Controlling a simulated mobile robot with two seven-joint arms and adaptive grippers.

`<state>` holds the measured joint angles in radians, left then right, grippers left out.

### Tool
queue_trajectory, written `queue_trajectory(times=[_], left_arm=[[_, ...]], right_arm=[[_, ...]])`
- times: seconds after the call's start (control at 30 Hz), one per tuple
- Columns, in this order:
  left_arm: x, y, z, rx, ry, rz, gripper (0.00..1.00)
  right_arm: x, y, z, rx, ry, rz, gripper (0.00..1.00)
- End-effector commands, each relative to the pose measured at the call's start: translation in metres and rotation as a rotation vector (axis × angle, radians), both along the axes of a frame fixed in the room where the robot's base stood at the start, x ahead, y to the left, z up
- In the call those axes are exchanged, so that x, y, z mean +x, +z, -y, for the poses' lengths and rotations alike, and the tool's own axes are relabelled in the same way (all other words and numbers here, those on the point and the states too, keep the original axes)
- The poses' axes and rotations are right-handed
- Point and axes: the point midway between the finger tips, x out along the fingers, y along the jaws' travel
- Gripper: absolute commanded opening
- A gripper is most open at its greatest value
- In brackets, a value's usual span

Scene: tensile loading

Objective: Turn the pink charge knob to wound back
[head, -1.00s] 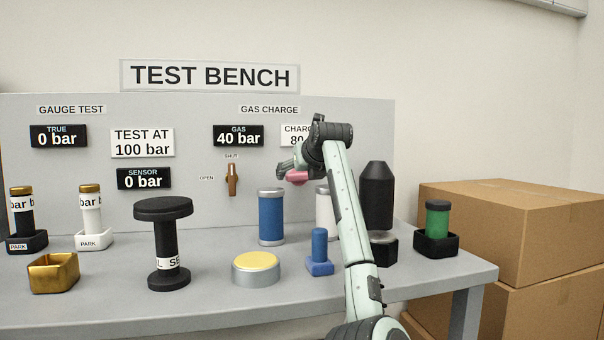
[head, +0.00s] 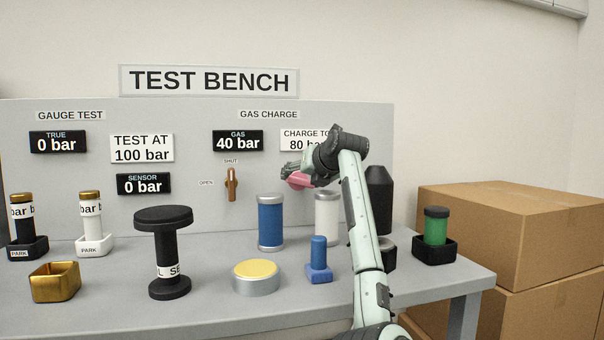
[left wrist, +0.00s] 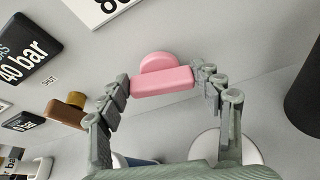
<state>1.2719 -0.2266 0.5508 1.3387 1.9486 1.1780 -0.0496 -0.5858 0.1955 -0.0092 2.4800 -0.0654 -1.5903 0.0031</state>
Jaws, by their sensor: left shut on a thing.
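The pink charge knob (head: 299,181) is on the grey panel, below the gas charge signs. In the left wrist view it shows as a rounded boss with a straight pink bar (left wrist: 162,82). My left gripper (head: 296,178) is at the knob, its two fingers (left wrist: 163,80) shut on the two ends of the bar. In the head view the fingers and wrist cover part of the knob. The gas display (head: 238,141) reads 40 bar. The charge sign (head: 306,140) reads 80, partly hidden by my wrist. My right gripper is not in view.
A brown lever (head: 232,185) points up at SHUT, left of the knob. A blue cylinder (head: 270,222), a white cylinder (head: 327,215), a small blue plug (head: 318,252) and a black bottle (head: 379,195) stand below. Cardboard boxes (head: 510,230) stand at the right.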

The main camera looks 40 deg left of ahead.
Motion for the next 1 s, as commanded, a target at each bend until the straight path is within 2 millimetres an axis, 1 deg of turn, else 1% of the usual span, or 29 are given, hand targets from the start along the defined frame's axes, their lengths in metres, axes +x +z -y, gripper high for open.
queue_trajectory(times=[0.3, 0.5, 0.7, 1.0], left_arm=[[0.002, 0.0, 0.002, 0.134, 0.0, -0.16, 0.36], [0.003, 0.0, 0.002, 0.183, 0.0, -0.215, 0.36], [0.003, -0.001, 0.003, 0.202, 0.0, -0.236, 0.36], [0.003, -0.002, 0.003, 0.204, 0.0, -0.237, 0.36]], right_arm=[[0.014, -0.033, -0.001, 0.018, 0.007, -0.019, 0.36], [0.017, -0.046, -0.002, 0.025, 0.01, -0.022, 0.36], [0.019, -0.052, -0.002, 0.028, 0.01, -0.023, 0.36], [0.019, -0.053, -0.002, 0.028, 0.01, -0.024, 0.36]])
